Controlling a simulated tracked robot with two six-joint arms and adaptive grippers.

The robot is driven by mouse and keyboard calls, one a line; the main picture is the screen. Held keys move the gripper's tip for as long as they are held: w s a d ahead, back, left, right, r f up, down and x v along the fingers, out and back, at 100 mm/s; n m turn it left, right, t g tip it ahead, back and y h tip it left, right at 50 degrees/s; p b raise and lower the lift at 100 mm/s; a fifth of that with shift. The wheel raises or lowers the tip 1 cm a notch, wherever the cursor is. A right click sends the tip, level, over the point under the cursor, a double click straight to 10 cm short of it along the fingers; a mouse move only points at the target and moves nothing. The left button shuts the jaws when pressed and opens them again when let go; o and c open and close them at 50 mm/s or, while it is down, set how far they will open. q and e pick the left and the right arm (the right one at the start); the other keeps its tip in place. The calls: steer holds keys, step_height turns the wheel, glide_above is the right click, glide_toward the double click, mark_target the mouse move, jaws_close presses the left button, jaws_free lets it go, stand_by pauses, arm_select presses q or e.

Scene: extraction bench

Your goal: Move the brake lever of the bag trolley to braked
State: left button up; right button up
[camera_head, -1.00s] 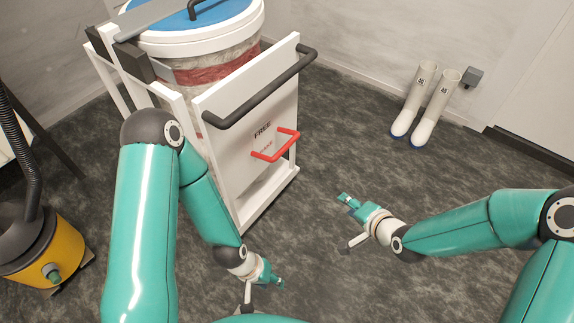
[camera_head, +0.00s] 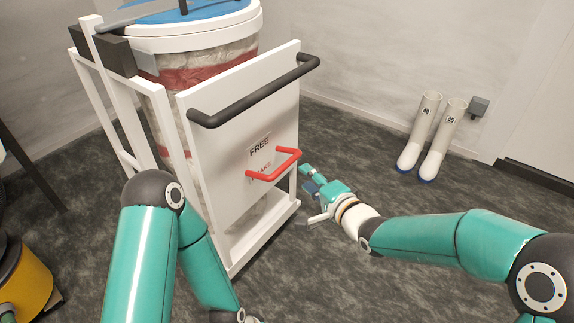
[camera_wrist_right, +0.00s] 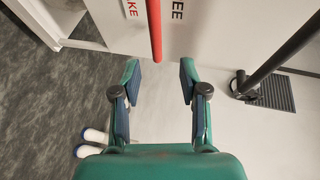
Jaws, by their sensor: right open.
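The bag trolley (camera_head: 190,50) stands at centre left, with a white front panel (camera_head: 225,130) and a black push bar (camera_head: 255,92). Its brake lever (camera_head: 278,168) is a red U-shaped bar on the panel, below the word FREE and partly over the word BRAKE. In the right wrist view the red bar (camera_wrist_right: 154,28) lies ahead of the open fingers, between their lines. My right gripper (camera_head: 311,179) is open and empty, just right of the lever and apart from it.
White boots (camera_head: 428,140) stand by the wall at the right, near a small grey box (camera_head: 479,106). A yellow vacuum (camera_head: 25,285) is at the lower left. The dark floor (camera_head: 350,150) between trolley and boots is clear.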

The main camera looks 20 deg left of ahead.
mark_target(288, 162)
steer(key=b+x, duration=0.2)
steer(key=x, duration=0.9)
steer(key=shift+f, duration=0.1)
jaws_close()
